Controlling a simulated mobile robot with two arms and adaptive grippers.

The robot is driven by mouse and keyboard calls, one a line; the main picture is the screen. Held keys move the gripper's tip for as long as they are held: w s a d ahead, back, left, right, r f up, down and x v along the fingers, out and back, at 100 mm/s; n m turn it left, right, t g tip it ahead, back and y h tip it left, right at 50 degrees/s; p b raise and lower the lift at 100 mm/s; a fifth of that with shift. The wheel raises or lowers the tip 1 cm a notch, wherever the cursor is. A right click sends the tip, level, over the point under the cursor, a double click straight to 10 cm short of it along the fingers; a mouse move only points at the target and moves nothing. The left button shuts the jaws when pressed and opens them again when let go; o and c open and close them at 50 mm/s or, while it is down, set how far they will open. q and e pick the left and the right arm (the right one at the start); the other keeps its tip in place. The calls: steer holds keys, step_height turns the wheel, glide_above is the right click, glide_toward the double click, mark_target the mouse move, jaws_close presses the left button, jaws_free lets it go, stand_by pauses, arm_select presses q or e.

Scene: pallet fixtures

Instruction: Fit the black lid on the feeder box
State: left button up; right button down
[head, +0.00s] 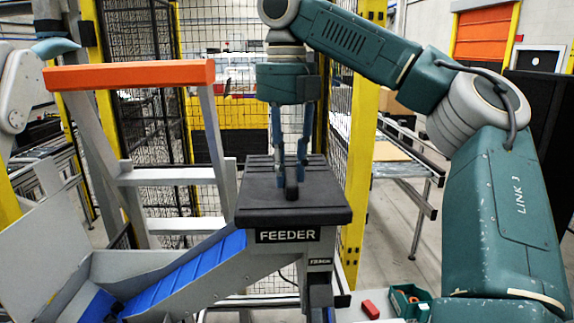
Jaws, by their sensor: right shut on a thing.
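The black lid (325,195) is a flat ribbed slab with an upright handle (291,184) in its middle. It lies level over the top of the feeder box (328,244), which carries a FEEDER label on its front. I cannot tell whether the lid is fully seated. The lid hides the box's opening. My right gripper (291,163) points straight down from above, its fingers shut on the lid's handle. My left gripper is not in view.
A grey chute with blue strips (190,270) slopes down left from the box. A ladder with an orange top (130,75) stands at left. Yellow posts and mesh fencing (358,150) rise behind. A red block (370,309) and a green bin (408,300) lie at lower right.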

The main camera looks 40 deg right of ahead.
steer(key=shift+f, duration=0.15)
steer(key=c, duration=1.3)
jaws_free()
steer(key=shift+c, duration=0.2)
step_height(320, 180, up, 5)
steer(key=shift+r, duration=0.1)
steer(key=shift+s+a+r, duration=0.1)
steer(key=shift+a+r, duration=0.05)
steer(key=shift+r, duration=1.05)
